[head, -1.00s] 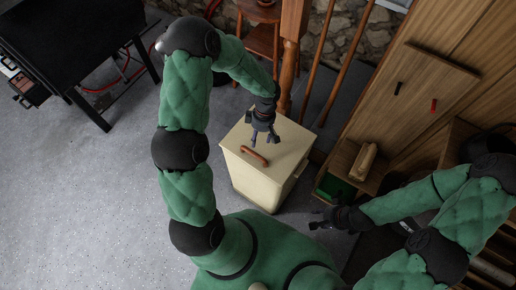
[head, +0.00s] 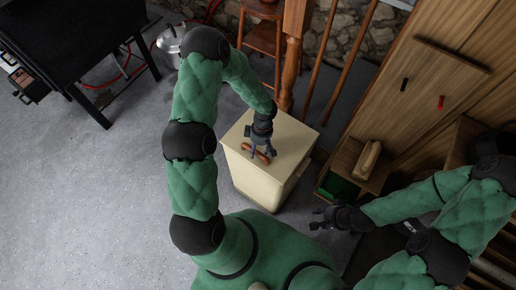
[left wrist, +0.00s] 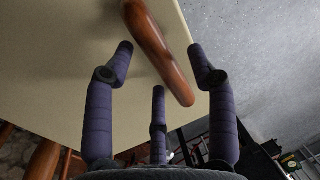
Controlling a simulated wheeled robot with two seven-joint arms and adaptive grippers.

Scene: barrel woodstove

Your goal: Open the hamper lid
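The hamper (head: 262,183) is a cream box standing on the floor, with its lid (head: 290,140) closed flat on top. A reddish-brown handle (head: 246,149) is fixed near the lid's front edge. My left gripper (head: 258,153) points down over the handle. In the left wrist view the handle (left wrist: 162,50) lies between the spread, purple-grey fingers of my left gripper (left wrist: 165,65), which is open and not closed on it. Whether any finger touches the handle is unclear. My right gripper (head: 318,218) is to the right of the hamper, low and empty, with its fingers apart.
A wooden cabinet (head: 425,90) and a shelf with a green item (head: 338,187) stand right of the hamper. A wooden chair (head: 262,40) and post (head: 295,50) are behind it. A black table (head: 75,40) is at the upper left. Floor to the left is clear.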

